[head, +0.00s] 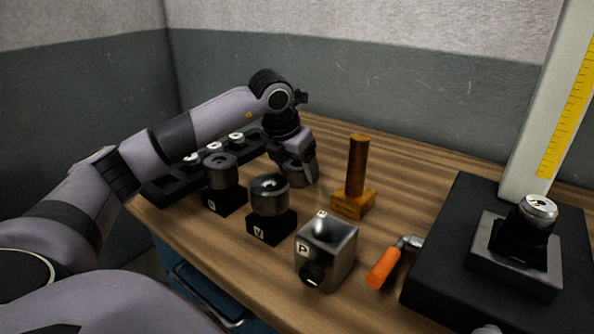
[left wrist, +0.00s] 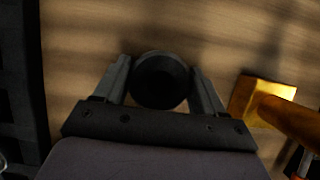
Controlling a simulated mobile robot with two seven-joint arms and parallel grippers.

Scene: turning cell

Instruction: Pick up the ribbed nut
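A round, dark, hollow-looking part (left wrist: 160,82), which looks like the nut, sits between the two fingers of my left gripper (left wrist: 161,76) in the left wrist view. Ribs cannot be made out on it. In the head view the left gripper (head: 297,168) points down over the table behind the black-based blocks, and the grey part (head: 293,173) shows low between its fingers. The fingers lie very close to its sides, but whether they press on it cannot be told. My right gripper is in neither view.
Two metal cylinders on black bases (head: 223,197) (head: 272,228) stand in front of the gripper. A P-marked metal block (head: 335,262), an orange-handled tool (head: 382,268) and a black-based gauge (head: 440,285) lie further right. A dark rack (head: 168,194) is at left.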

